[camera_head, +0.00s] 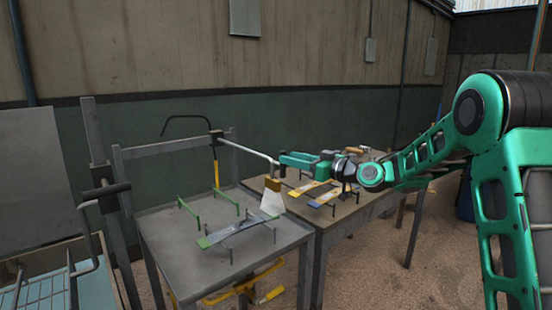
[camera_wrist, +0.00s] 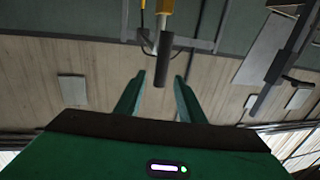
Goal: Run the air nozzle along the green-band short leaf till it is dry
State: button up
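In the wrist view the dark rod lines up between the fingertips (camera_wrist: 160,80). It seems beyond them; contact is not visible.
Green posts (camera_head: 188,212) stand on the left table (camera_head: 180,250). The right table (camera_head: 345,212) holds blue-and-yellow and other leaves (camera_head: 325,197).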

jog(key=x, duration=0.8)
jog(key=shift+w, duration=0.1)
jog(key=shift+c, duration=0.6)
grip_shut()
